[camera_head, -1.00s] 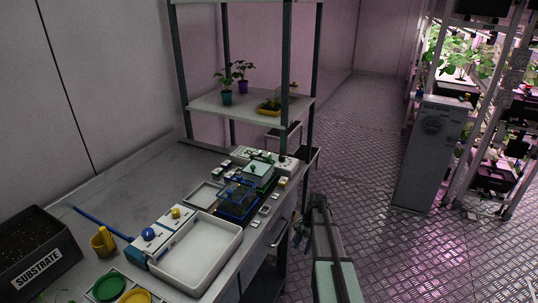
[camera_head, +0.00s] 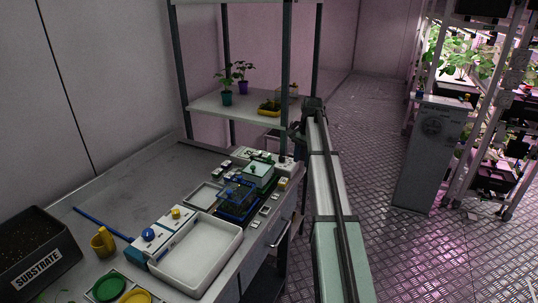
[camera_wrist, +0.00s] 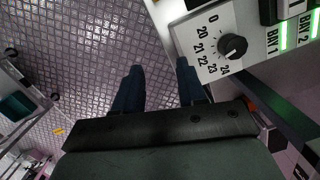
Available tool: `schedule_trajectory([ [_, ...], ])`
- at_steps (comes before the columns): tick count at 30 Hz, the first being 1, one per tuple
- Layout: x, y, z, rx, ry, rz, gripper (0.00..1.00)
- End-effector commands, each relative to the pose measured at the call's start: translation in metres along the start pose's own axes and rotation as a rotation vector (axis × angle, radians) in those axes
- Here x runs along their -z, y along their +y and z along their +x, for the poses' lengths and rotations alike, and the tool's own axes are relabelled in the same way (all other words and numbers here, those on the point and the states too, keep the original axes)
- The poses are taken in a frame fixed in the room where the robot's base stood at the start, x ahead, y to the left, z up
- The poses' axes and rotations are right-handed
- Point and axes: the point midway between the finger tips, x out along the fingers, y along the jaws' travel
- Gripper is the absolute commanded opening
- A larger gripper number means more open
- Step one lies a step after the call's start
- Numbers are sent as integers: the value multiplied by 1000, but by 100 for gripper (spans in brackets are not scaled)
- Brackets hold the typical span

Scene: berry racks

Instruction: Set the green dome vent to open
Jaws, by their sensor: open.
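The green-tinted dome (camera_head: 259,173) sits on the bench towards its back right, behind a blue-tinted dome (camera_head: 237,191). Small green parts show at its top, but its vent is too small to tell whether it is open or shut. My gripper (camera_head: 297,131) is raised near the shelf post, above and to the right of the green dome, and apart from it. In the wrist view my gripper (camera_wrist: 160,70) is open, with two dark fingers apart and nothing between them. The green dome is not visible in the wrist view.
A white panel with a black dial (camera_wrist: 232,46) and green-lit bay labels lies right of my fingers in the wrist view. A shelf (camera_head: 210,102) with potted plants stands behind the domes. A white tray (camera_head: 236,243) lies in front.

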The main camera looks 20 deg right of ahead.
Motion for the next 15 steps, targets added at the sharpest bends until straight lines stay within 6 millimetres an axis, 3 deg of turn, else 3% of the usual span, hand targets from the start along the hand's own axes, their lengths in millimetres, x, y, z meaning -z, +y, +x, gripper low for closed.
schedule_trajectory([
  [1,-14,-17,-22,-4,19,-35,40],
  [6,-61,-53,-82,-29,69,-136,40],
  [12,-105,-78,-132,-46,111,-216,40],
  [15,-117,-84,-145,-51,122,-238,40],
])
